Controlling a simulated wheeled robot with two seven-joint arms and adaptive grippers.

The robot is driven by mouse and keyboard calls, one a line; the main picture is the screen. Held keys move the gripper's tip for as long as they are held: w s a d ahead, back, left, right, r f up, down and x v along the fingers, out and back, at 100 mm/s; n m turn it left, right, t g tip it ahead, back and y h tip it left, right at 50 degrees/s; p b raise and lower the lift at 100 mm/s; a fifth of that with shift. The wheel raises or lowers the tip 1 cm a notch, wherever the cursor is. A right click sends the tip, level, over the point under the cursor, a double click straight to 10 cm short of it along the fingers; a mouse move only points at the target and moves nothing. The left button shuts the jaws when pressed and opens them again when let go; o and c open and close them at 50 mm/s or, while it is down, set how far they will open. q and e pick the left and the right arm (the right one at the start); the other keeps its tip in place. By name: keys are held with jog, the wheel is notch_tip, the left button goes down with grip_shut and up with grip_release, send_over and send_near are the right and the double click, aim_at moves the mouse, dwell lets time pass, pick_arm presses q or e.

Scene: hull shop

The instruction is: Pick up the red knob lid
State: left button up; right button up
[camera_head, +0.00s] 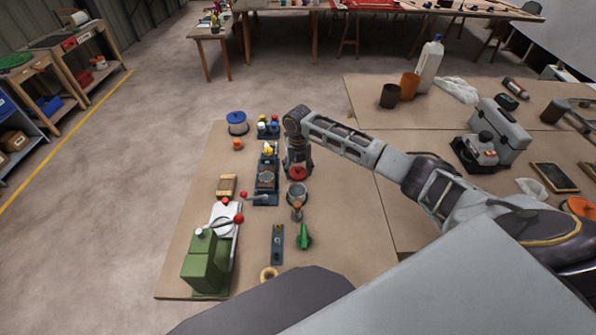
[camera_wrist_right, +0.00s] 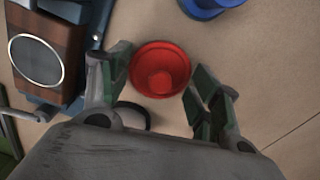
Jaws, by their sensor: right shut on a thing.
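The red knob lid (camera_wrist_right: 160,72) is a round red dish shape with a knob in its middle, between my right gripper's (camera_wrist_right: 163,80) two fingers in the wrist view. In the head view the red lid (camera_head: 298,173) shows under my right gripper (camera_head: 297,168), just behind an open grey pot (camera_head: 297,194). The right gripper is shut on the lid and points down. Whether the lid is clear of the bench cannot be told. My left gripper is not in view.
A dark device with a round plate (camera_head: 265,180) stands close left of the gripper. A blue spool (camera_head: 237,122) is behind left. A green press (camera_head: 205,262) and a green-handled item (camera_head: 304,238) are nearer. Bare bench (camera_head: 345,225) lies to the right.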

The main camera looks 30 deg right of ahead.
aim_at(298, 168)
jog(key=shift+r, duration=0.5)
notch_tip(298, 168, up, 7)
jog(key=shift+f, duration=0.1)
jog(key=shift+r, duration=0.6)
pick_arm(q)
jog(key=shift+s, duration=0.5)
pick_arm(e)
jog(key=shift+r, duration=0.15)
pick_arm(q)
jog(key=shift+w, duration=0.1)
